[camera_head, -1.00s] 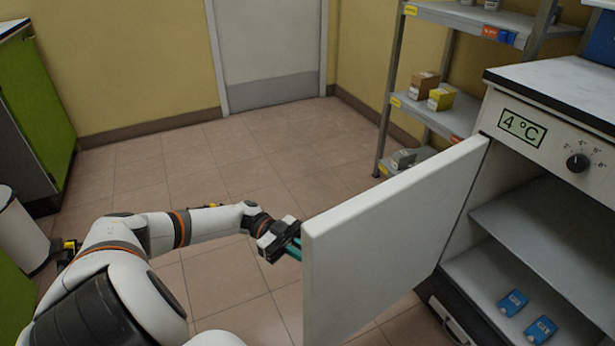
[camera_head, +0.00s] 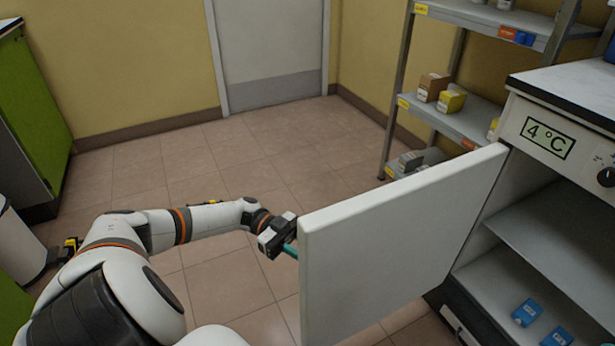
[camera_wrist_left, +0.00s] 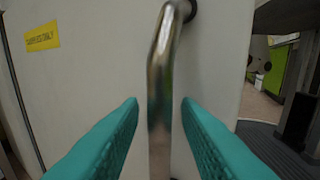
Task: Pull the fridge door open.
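The fridge (camera_head: 590,112) stands at the right with a 4 °C display. Its white door (camera_head: 400,245) stands wide open, swung out toward the left, and the inside shows. My left gripper (camera_head: 288,248) is at the door's free edge, its fingertips partly hidden behind the door. In the left wrist view the metal handle (camera_wrist_left: 160,75) runs between my two teal fingers (camera_wrist_left: 160,110). A narrow gap shows on each side of the handle, so the fingers are around it but do not look clamped. My right gripper is out of view.
Blue packs (camera_head: 527,312) lie inside the fridge. A metal shelf rack (camera_head: 470,125) with boxes stands behind the door. A white bin (camera_head: 18,250) and green cabinet (camera_head: 35,115) are at the left. The tiled floor (camera_head: 200,165) beyond my arm is clear.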

